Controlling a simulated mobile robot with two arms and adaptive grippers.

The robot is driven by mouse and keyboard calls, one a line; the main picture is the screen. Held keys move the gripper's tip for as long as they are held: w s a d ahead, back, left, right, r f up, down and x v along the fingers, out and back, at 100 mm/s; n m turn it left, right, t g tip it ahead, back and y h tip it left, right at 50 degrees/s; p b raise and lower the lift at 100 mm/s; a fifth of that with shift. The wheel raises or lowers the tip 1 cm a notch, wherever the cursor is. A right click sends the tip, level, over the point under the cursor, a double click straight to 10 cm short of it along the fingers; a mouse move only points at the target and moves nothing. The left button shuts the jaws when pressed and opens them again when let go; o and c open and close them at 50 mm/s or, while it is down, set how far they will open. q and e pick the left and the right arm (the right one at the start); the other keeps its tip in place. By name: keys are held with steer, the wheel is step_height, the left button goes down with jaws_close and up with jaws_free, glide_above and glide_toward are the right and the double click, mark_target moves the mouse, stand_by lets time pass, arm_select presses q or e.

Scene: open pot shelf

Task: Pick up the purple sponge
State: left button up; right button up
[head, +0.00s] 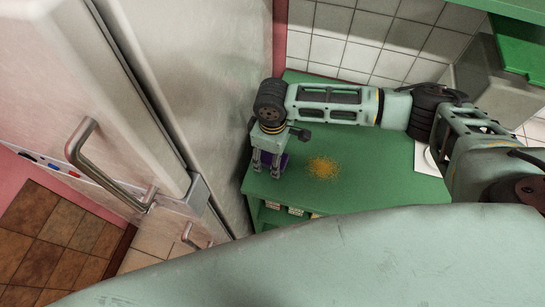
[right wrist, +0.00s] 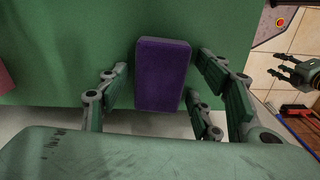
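The purple sponge (right wrist: 163,75) is a rectangular block on the green counter. In the head view only a strip of the sponge (head: 284,160) shows behind my right gripper (head: 266,170), which points down at the counter's left end. In the right wrist view the fingers of my right gripper (right wrist: 164,66) are spread on either side of the sponge, with a gap on both sides. Another gripper, apparently my left gripper (right wrist: 281,66), shows at the right edge of that view over the floor, its fingers apart and empty. It is not in the head view.
A yellow-brown crumbly patch (head: 324,168) lies on the green counter (head: 385,170) right of the sponge. A tall fridge (head: 215,100) stands close on the left. White tiles (head: 345,45) line the wall behind. A white sheet (head: 428,160) lies farther right.

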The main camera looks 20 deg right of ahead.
steer(key=c, duration=0.7)
arm_select(q)
steer(key=shift+s+a+f, duration=0.1)
steer(key=shift+s, duration=1.1)
arm_select(e)
steer(key=shift+c, duration=0.3)
arm_select(q)
steer(key=shift+w, duration=0.1)
arm_select(e)
steer(key=shift+r, duration=0.45)
steer(key=r, duration=0.1)
steer(key=d+r+b, duration=0.1)
steer(key=r, duration=0.1)
steer(key=shift+s+r, duration=0.1)
steer(key=shift+r, duration=0.15)
arm_select(q)
steer(key=shift+w+f+b, duration=0.15)
steer(key=shift+f+b, duration=0.5)
steer(key=shift+f, duration=0.25)
steer(key=shift+w+f+b, duration=0.1)
steer(key=shift+f+b, duration=0.5)
steer(key=shift+f, duration=0.25)
arm_select(e)
steer(key=s+d+r, duration=0.3)
steer(key=d+r, duration=0.3)
steer(key=d, duration=0.4)
steer(key=shift+s+r, duration=0.35)
steer(key=shift+s, duration=0.05)
